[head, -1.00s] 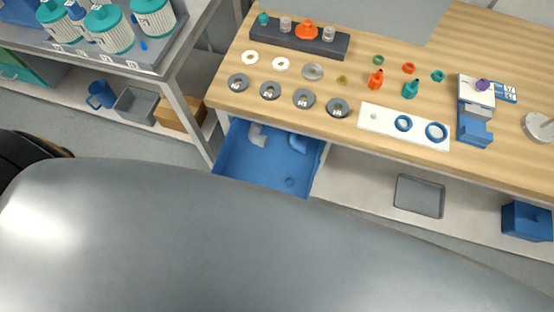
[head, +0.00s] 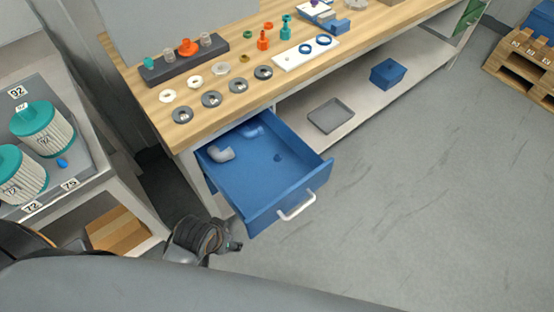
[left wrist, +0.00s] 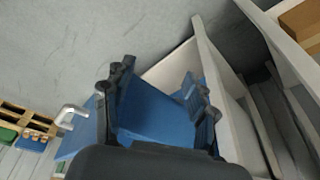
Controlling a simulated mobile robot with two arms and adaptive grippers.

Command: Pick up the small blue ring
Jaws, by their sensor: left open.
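Two blue rings lie on a white board on the wooden bench in the head view. The smaller-looking one (head: 305,48) is on the left and the larger-looking one (head: 323,40) is on the right. My left gripper (left wrist: 157,88) is open and empty in the left wrist view, with the blue drawer behind its fingers. In the head view part of my left arm's end (head: 232,238) shows low, in front of the bench, far from the rings. Its fingers are not clear there. My right gripper is not in view.
The blue drawer (head: 258,207) is pulled out below the bench, holding pipe elbows and a small dark blue round thing (head: 277,157). Grey discs and a dark rack (head: 185,60) stand on the bench (head: 165,123). A filter cart is at left.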

